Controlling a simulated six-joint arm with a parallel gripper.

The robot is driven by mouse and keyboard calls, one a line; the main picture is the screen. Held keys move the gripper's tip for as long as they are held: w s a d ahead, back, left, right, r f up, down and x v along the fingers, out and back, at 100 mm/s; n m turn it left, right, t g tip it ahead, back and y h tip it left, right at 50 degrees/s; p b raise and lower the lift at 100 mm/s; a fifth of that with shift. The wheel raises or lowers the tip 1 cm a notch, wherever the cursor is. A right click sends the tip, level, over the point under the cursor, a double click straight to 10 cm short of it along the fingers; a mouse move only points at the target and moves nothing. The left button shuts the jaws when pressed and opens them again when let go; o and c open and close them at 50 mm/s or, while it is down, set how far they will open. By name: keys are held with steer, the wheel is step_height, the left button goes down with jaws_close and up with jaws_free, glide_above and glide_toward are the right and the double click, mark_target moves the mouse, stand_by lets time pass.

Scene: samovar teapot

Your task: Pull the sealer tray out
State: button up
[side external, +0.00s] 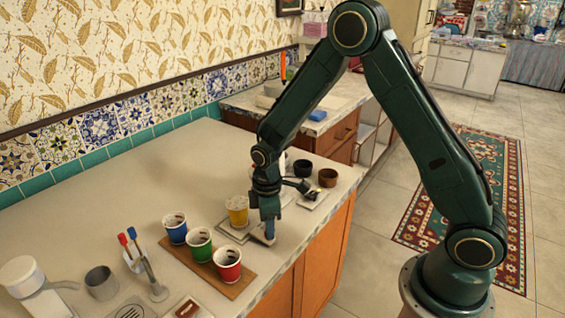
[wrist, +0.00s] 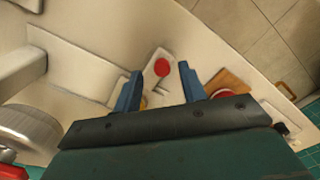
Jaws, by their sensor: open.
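In the side external view, a yellow cup (side external: 237,209) stands on a pale, flat tray-like base (side external: 229,231); I cannot tell for sure that this is the sealer tray. My gripper (side external: 268,234) points down low over the counter, just right of the yellow cup. A small pale piece lies by its fingertips; whether they touch it is unclear. In the wrist view, my gripper (wrist: 160,87) has its two blue fingers spread apart. Beyond them shows a white plate with a red disc (wrist: 162,67). A bit of yellow is mostly hidden behind the left finger.
Blue, green and red cups stand on a wooden board (side external: 235,291) left of my gripper. Dark and brown cups (side external: 327,178) stand behind it. A metal cup (side external: 101,283) and a white device (side external: 24,273) are at the near left. The counter's edge runs along the right.

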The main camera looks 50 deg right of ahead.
step_height(320, 180, up, 12)
stand_by(0.6)
steer(key=s+d+r+m+t, duration=0.1)
steer(key=s+r+m+t, duration=0.25)
steer(key=s+r, duration=0.75)
steer(key=s+r+m+t, duration=0.1)
steer(key=s+r+m, duration=0.1)
steer(key=s, duration=0.4)
steer(key=s+r+m+t, duration=0.1)
steer(key=s+r+m, duration=0.1)
steer(key=s, duration=0.4)
steer(key=shift+s+d+m, duration=0.2)
steer(key=shift+d+m, duration=0.15)
steer(key=shift+m, duration=0.4)
